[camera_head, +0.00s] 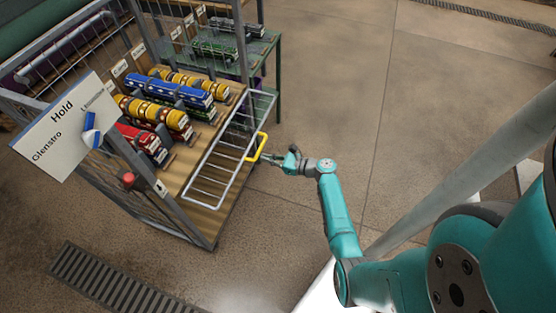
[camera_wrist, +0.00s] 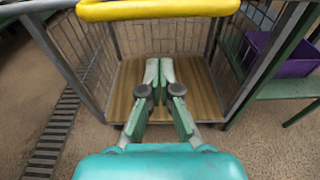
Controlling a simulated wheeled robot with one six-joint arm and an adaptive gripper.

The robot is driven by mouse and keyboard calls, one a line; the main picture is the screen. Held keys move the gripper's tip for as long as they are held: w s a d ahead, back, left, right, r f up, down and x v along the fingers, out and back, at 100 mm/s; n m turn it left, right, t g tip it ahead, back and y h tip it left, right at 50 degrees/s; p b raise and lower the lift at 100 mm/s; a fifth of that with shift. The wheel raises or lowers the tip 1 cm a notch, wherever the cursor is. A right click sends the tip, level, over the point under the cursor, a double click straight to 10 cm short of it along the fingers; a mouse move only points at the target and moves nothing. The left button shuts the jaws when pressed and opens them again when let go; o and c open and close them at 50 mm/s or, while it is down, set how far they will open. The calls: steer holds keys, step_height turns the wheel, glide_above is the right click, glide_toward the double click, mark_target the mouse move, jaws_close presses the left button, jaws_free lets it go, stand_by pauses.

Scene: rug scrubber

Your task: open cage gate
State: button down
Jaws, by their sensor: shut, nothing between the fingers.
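The cage gate (camera_head: 205,178) is a grey metal frame with thin bars across the front of the wheeled cage (camera_head: 190,232). A yellow handle (camera_head: 262,143) sticks out from its outer side. The handle also spans the top of the wrist view (camera_wrist: 155,10). My gripper (camera_head: 266,157) is beside the lower end of the handle in the head view; whether it touches is unclear. In the wrist view my gripper (camera_wrist: 158,64) has its fingers together and empty, below the handle in the picture, pointing toward the cage's wooden floor (camera_wrist: 200,85).
Red, blue and yellow model vehicles (camera_head: 165,92) stand on the cage's wooden shelf. A white sign (camera_head: 62,125) hangs at its left corner. A green table (camera_head: 262,52) stands behind, with a purple bin (camera_wrist: 280,55) nearby. The concrete floor on the right is open.

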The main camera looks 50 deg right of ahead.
steer(key=shift+w+a+r, duration=0.1)
steer(key=shift+w+r, duration=0.1)
steer(key=shift+r, duration=0.75)
steer(key=shift+w+r, duration=0.15)
steer(key=shift+r, duration=0.8)
steer(key=shift+r, duration=1.85)
steer(key=f+v, duration=0.1)
steer(key=v, duration=0.8)
steer(key=shift+s+f, duration=0.25)
steer(key=shift+f, duration=0.2)
